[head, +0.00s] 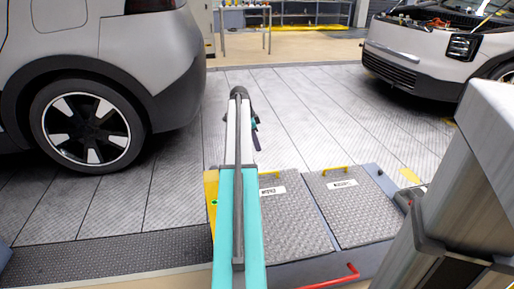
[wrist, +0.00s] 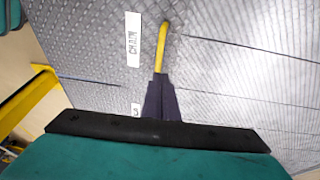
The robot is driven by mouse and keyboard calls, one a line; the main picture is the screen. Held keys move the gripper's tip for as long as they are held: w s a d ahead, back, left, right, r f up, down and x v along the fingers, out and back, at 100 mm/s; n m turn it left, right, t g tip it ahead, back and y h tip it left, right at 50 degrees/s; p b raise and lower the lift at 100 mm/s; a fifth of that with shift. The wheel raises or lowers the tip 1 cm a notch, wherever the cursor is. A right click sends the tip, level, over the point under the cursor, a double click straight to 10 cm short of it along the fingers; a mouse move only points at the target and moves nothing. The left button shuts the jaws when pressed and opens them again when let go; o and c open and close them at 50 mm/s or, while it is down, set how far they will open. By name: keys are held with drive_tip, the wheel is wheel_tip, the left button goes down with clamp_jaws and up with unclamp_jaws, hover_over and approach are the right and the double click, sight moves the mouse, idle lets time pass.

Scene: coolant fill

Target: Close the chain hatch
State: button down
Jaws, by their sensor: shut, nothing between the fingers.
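The chain hatch (head: 290,222) is the left of two grey tread-plate lids in the floor. It appears to lie flat; its left part is hidden behind my arm. Its white label (head: 271,190) reads CHAIN in the wrist view (wrist: 133,40). Its yellow handle (head: 269,174) also shows in the wrist view (wrist: 161,45). My gripper (wrist: 160,76) has its dark fingers together, with nothing between them. In the wrist view the fingertips overlap the near end of the handle; I cannot tell whether they touch. In the head view the gripper is mostly hidden by the arm.
A second lid (head: 350,212) with a yellow handle lies to the right. A red bar (head: 335,277) is at the front. A yellow panel (head: 211,195) stands at the left edge. Cars stand left (head: 110,80) and right (head: 420,55). The tiled floor beyond is clear.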

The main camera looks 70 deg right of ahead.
drive_tip(key=b+x, duration=0.1)
drive_tip(key=x, duration=0.2)
drive_tip(key=b+x, duration=0.1)
drive_tip(key=x, duration=0.3)
drive_tip(key=b+x, duration=0.2)
drive_tip(key=x, duration=0.1)
drive_tip(key=shift+w+a+f, duration=0.15)
drive_tip(key=shift+a+f, duration=0.1)
drive_tip(key=shift+f, duration=0.8)
